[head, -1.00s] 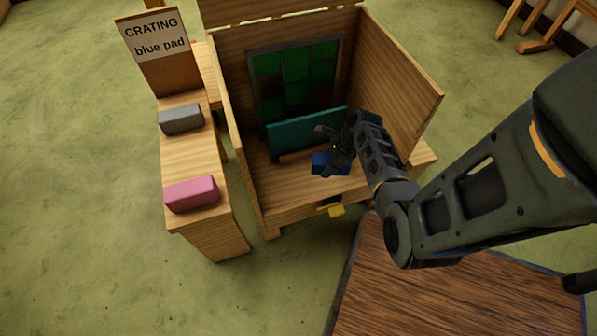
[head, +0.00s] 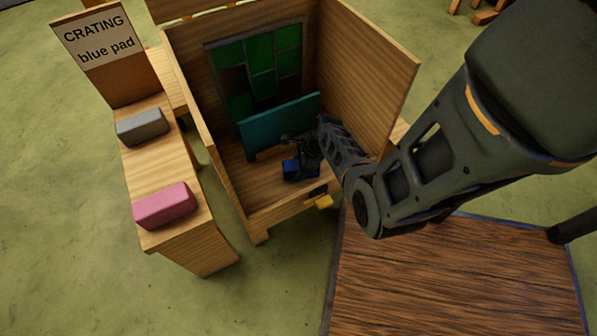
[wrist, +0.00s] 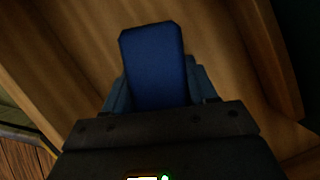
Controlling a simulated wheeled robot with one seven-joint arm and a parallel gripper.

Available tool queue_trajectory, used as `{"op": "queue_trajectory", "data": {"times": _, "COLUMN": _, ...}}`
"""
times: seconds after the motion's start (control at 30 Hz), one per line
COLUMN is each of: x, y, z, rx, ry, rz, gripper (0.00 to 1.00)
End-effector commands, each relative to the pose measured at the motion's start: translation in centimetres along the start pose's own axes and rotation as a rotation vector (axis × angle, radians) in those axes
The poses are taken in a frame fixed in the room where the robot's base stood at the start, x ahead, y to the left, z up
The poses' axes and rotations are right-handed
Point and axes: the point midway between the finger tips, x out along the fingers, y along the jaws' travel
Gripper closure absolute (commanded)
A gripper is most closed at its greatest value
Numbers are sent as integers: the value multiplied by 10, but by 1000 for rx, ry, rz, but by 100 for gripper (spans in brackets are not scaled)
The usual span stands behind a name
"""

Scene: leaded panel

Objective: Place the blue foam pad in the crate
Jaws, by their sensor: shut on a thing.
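The blue foam pad (head: 291,170) is held in my gripper (head: 303,155), inside the open front of the wooden crate (head: 225,222). In the wrist view the blue pad (wrist: 156,65) stands up between the fingers of my gripper (wrist: 158,92), which is shut on it. The crate's wooden boards lie behind it. I cannot tell whether the pad touches the crate floor. A teal board (head: 279,124) and a leaded panel with green panes (head: 262,70) stand at the back of the crate.
Left of the crate, a narrow wooden bench (head: 185,245) holds a grey block (head: 143,127), a pink block (head: 165,205) and a sign (head: 100,42) reading "CRATING blue pad". A yellow latch (head: 320,201) is on the crate's front edge. A dark wooden surface (head: 450,285) lies at lower right.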

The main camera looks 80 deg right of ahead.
Motion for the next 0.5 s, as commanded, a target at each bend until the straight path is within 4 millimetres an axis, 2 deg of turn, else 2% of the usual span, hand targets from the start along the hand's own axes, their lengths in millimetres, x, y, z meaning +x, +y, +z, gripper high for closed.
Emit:
{"op": "queue_trajectory", "data": {"times": 0.03, "x": 7, "y": -1, "z": -3, "rx": 1, "ry": 0, "rz": 0, "gripper": 77}}
{"op": "queue_trajectory", "data": {"times": 0.4, "x": 9, "y": 0, "z": -4, "rx": 0, "ry": 0, "rz": 0, "gripper": 77}}
{"op": "queue_trajectory", "data": {"times": 0.43, "x": 8, "y": 0, "z": -4, "rx": 0, "ry": 0, "rz": 0, "gripper": 40}}
{"op": "queue_trajectory", "data": {"times": 0.5, "x": 8, "y": 0, "z": -4, "rx": 0, "ry": 0, "rz": 0, "gripper": 34}}
